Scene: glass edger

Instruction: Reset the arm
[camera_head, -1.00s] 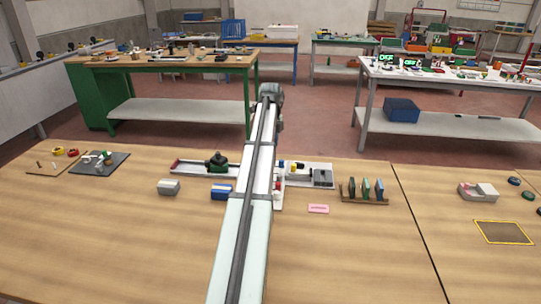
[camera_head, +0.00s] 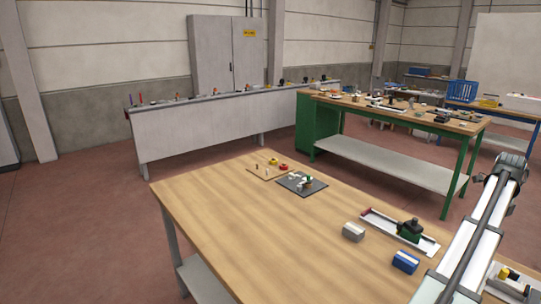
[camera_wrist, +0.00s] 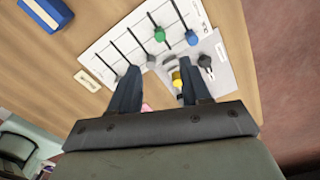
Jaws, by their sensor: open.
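My gripper (camera_wrist: 158,72) shows in the wrist view with its two dark fingers spread apart. Nothing is held between them. They are over a white board (camera_wrist: 128,36) with dark parallel lines and green, blue and grey knobs. Beside the board is a grey plate (camera_wrist: 222,80) with a yellow knob and a black piece. A bit of something pink shows between the fingers, mostly hidden. In the head view my arm reaches up along the right edge; the jaws cannot be made out there.
On the wooden bench (camera_head: 240,220) are a grey block (camera_head: 353,232), a blue box (camera_head: 405,262), a tray with a green device (camera_head: 411,230) and a dark mat (camera_head: 302,184) with small parts. The bench's left part is clear. A green-legged table (camera_head: 400,161) stands behind.

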